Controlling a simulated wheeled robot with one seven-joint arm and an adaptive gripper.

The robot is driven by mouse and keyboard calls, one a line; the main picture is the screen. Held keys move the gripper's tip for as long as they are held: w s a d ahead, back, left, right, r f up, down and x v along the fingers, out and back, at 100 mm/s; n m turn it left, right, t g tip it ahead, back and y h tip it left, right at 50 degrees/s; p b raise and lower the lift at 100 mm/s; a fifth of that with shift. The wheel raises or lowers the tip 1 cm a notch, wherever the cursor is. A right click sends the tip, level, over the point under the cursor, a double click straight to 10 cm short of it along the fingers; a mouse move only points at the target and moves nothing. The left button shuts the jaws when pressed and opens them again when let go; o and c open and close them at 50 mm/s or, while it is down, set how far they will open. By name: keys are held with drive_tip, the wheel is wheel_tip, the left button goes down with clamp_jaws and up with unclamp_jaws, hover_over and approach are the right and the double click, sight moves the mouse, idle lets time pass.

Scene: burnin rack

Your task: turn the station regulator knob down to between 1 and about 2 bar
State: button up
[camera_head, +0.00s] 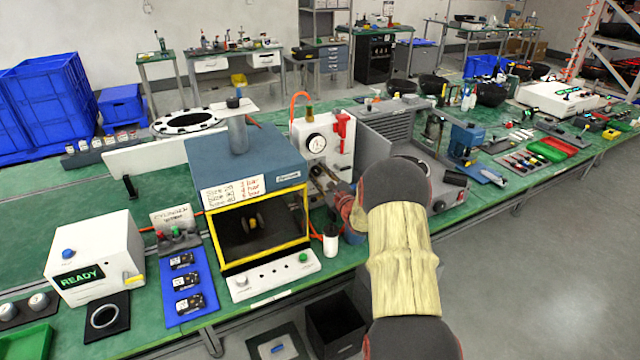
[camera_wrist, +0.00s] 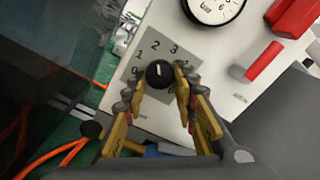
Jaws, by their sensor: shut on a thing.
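The station regulator knob (camera_wrist: 159,74) is round and black with a white pointer line. It sits on a grey dial plate on the white panel, with numbers around it. The pointer stands nearly upright in the wrist view, roughly toward the 2. My gripper (camera_wrist: 157,80) is shut on the knob, with one finger on each side of it. A round white gauge marked "bar" (camera_wrist: 214,8) is cut off at the top; I cannot read its pressure. In the head view the gauge (camera_head: 316,144) shows on the white panel (camera_head: 341,150); my arm and gripper largely hide the knob there.
A red part (camera_wrist: 263,61) sticks out from the panel, right of the knob. An orange hose (camera_wrist: 50,152) runs at lower left. The blue-topped test chamber (camera_head: 245,165) stands left of the panel, and a grey finned machine (camera_head: 392,125) stands right. A white bottle (camera_head: 331,240) stands in front.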

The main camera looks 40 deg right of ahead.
drive_tip(key=shift+n+b, duration=1)
drive_tip(key=shift+b, duration=0.05)
drive_tip(key=o, duration=1.2)
drive_tip(key=shift+c, duration=0.2)
drive_tip(key=v, duration=1.2)
drive_tip(key=shift+d+f, duration=0.1)
